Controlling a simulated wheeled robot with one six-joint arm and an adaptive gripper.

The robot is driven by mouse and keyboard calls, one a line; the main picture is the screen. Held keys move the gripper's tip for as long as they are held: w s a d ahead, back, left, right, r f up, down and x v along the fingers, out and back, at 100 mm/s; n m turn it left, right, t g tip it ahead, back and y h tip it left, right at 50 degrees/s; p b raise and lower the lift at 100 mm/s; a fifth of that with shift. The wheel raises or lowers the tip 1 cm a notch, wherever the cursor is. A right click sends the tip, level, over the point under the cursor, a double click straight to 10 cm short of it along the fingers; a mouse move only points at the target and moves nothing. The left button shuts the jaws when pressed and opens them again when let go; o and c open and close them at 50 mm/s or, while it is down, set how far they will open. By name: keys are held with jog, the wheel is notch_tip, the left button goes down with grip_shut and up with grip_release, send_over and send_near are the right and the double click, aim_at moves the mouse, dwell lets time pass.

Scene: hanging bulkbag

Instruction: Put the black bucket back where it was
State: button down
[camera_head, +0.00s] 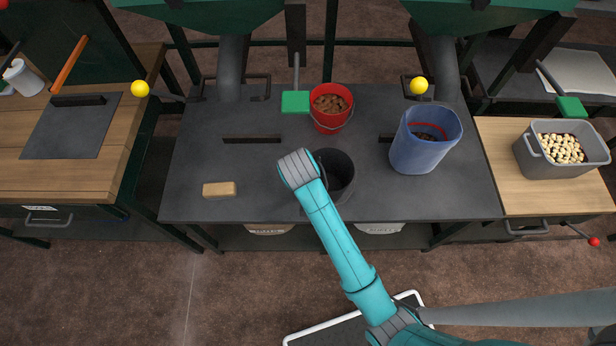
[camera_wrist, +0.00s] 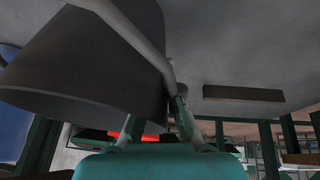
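The black bucket (camera_head: 338,165) is over the front middle of the dark table (camera_head: 215,150), partly hidden by my arm. I cannot tell from above whether it rests on the surface. In the wrist view, which looks upside down, the bucket (camera_wrist: 80,65) fills the upper left, with its pale handle (camera_wrist: 143,45) crossing it. My gripper (camera_wrist: 155,120) is right at the bucket, one finger close against the handle. The fingertips are partly hidden, so I cannot tell whether they are closed on it. In the head view my wrist hides the fingers.
A red bucket (camera_head: 331,121) with brown contents stands behind the black bucket. A blue container (camera_head: 408,150) stands to the right. A tan block (camera_head: 219,190) lies at the front left. A grey bin (camera_head: 541,165) of pale pieces sits on the right bench. The table's left part is mostly clear.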

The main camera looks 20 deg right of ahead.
jog(key=shift+f, duration=0.4)
jog(key=c, duration=1.3)
grip_release()
jog(key=v, duration=1.2)
